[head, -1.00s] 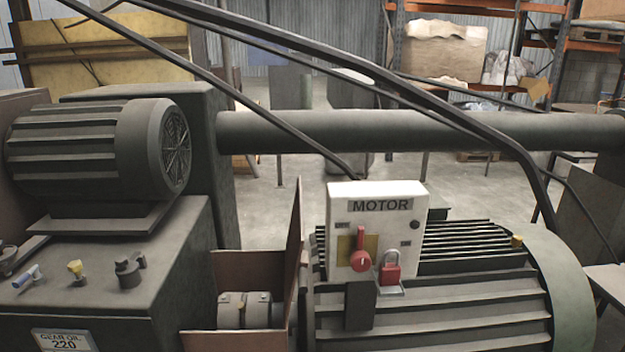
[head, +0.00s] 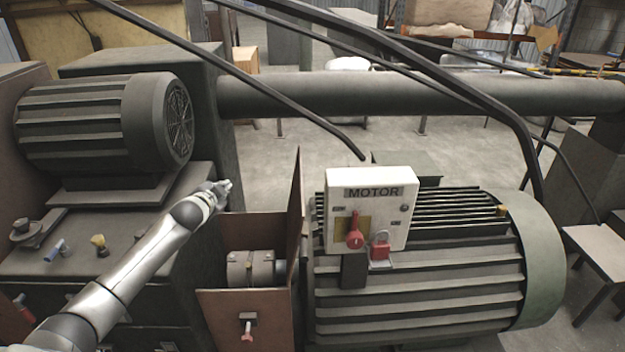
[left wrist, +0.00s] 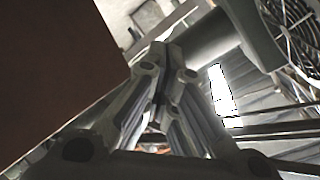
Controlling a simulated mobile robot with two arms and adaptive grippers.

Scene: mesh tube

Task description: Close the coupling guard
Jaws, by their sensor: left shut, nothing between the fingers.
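The coupling guard is a rust-brown box (head: 222,315) around the grey shaft coupling (head: 250,268). Its lid (head: 296,215) stands upright on the right side, so the guard is open and the coupling is exposed. A small latch handle with a pinkish tip (head: 248,328) is on the front wall. My left gripper (head: 226,188) is shut and empty, above and left of the guard, apart from the lid. In the left wrist view its closed fingers (left wrist: 162,60) point up the picture, and a brown panel (left wrist: 50,60) fills the upper left. My right gripper is not in view.
The large motor (head: 420,290) with its white MOTOR switch box (head: 370,205) and red padlock (head: 380,247) stands right of the lid. A smaller finned motor (head: 95,125) is at left.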

